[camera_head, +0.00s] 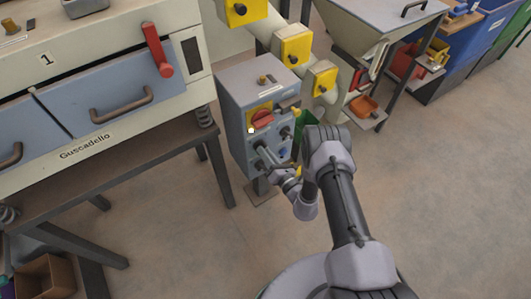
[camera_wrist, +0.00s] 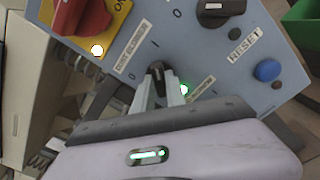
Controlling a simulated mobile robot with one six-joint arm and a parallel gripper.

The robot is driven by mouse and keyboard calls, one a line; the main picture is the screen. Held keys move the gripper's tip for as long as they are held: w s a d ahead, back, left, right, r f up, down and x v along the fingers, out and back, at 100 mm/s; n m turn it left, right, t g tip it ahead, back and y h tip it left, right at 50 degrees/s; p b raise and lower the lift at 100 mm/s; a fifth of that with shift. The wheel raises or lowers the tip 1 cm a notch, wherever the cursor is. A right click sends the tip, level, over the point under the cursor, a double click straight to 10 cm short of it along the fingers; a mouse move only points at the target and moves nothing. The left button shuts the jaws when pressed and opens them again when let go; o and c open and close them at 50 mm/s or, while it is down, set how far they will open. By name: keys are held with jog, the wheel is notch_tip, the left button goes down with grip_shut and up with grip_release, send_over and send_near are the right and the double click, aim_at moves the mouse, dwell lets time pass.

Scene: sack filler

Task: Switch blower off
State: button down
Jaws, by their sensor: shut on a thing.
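A blue-grey control box (camera_head: 234,124) stands in the middle of the head view, with a red rotary switch (camera_head: 262,119) on a yellow plate. In the wrist view its panel fills the upper part. My gripper (camera_wrist: 161,88) is shut on a small black knob (camera_wrist: 157,70) on that panel; the fingers hide its lower part. A green lamp (camera_wrist: 183,90) glows just right of the fingers. A label (camera_wrist: 132,47) lies up-left of the knob; its small print is hard to read. In the head view my gripper (camera_head: 262,150) reaches the panel's lower front.
The panel also carries the red switch (camera_wrist: 82,14) with a lit white lamp (camera_wrist: 97,50), another black knob (camera_wrist: 220,10) and a blue button (camera_wrist: 267,70) near the word RESET. A cabinet on a dark stand (camera_head: 110,165) is left. Floor at right is clear.

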jog(key=shift+n, duration=0.3)
jog(key=shift+s+n+p, duration=0.1)
jog(key=shift+n+p, duration=0.55)
jog(key=shift+n, duration=6.85)
jog(key=shift+f, duration=0.1)
jog(key=c, duration=1.4)
grip_release()
jog(key=shift+o, duration=0.2)
